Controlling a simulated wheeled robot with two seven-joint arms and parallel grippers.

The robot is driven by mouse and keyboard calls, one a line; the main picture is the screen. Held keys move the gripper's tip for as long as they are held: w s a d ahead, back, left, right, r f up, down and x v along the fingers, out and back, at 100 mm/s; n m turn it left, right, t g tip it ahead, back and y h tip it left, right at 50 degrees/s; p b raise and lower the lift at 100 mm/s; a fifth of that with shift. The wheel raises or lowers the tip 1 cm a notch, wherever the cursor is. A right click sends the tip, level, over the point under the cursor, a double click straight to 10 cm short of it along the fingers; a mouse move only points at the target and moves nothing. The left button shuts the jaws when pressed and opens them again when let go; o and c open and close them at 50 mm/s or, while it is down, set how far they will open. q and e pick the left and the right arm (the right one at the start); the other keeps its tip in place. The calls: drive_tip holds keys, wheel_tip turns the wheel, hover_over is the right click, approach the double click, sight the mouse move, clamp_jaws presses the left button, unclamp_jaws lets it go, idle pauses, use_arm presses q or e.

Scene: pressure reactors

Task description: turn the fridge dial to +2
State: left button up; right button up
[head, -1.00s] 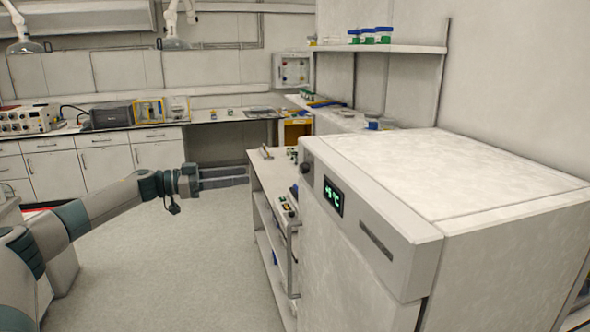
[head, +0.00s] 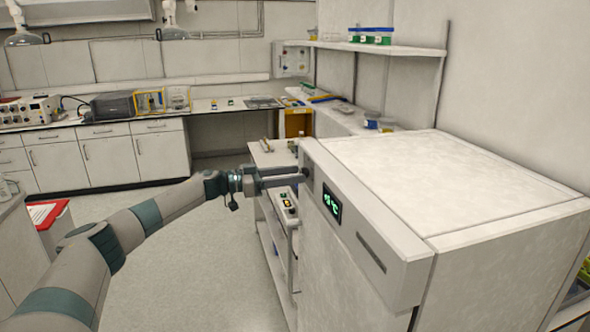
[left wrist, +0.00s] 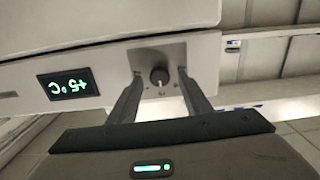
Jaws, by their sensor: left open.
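The white fridge (head: 420,195) stands at the right in the head view, with a green display (head: 332,203). In the left wrist view the display (left wrist: 69,87) is upside down and reads +5 °C. The dark round fridge dial (left wrist: 159,77) has a light pointer line and sits on a grey panel beside the display. My left gripper (head: 300,176) reaches the fridge's front from the left. In the left wrist view its open fingers (left wrist: 160,82) stand on either side of the dial, with gaps between. My right gripper is not in view.
A low white shelf cart (head: 275,155) with small items stands just beyond the fridge's front. A wall shelf (head: 400,48) with jars hangs above. The floor (head: 190,270) in front of the fridge is clear.

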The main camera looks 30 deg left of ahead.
use_arm(q)
drive_tip(key=shift+w+d, duration=0.4)
drive_tip(key=shift+w, duration=0.05)
drive_tip(key=shift+c, duration=0.4)
drive_tip(key=c, duration=1)
